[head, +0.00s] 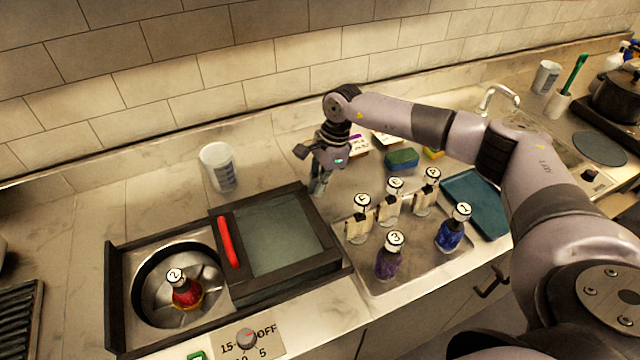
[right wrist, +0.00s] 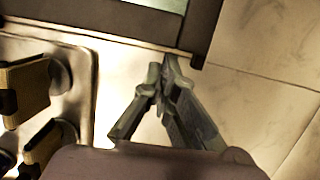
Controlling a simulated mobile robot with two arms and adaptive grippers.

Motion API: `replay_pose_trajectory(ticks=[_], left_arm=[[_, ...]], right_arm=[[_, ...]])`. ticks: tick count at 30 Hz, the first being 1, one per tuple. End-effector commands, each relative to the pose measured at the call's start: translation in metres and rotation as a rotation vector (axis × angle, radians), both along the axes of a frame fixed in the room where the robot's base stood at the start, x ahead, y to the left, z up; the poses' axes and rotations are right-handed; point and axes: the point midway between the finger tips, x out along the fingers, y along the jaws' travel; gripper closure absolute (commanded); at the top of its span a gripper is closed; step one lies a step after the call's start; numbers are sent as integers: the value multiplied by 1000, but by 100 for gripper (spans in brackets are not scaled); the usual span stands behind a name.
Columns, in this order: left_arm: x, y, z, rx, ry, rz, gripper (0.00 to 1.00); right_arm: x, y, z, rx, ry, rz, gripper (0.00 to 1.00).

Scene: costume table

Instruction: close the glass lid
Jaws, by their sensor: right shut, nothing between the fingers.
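The glass lid (head: 278,238) is a greenish pane in a dark frame with a red handle (head: 228,242) along its left side. It lies over the right part of the dark-framed unit, leaving the round metal tub (head: 150,274) at the left uncovered. My right gripper (head: 318,188) is shut and empty beside the lid's far right corner. In the right wrist view, the gripper (right wrist: 163,78) points at the lid's frame (right wrist: 204,30); contact is unclear. My left gripper is out of view.
A white cup (head: 218,167) stands behind the unit. A dial panel (head: 250,341) is at the front.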

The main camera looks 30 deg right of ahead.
Motion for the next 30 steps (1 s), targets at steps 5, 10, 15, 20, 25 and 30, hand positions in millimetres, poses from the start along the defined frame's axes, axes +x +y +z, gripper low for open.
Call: replay_pose_trajectory(ticks=[5, 10, 15, 20, 25, 30], left_arm=[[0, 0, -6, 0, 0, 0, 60], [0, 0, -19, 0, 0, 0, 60], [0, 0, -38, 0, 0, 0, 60], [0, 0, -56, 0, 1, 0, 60], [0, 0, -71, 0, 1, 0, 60], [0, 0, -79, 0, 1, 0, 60]], right_arm=[[1, 18, -1, 2, -3, 6, 100], [4, 56, -3, 4, -3, 8, 100], [6, 107, -4, 4, -5, 9, 100], [9, 151, -4, 3, -4, 7, 100], [11, 189, -3, 2, -4, 5, 100], [12, 212, -1, 1, -2, 3, 100]])
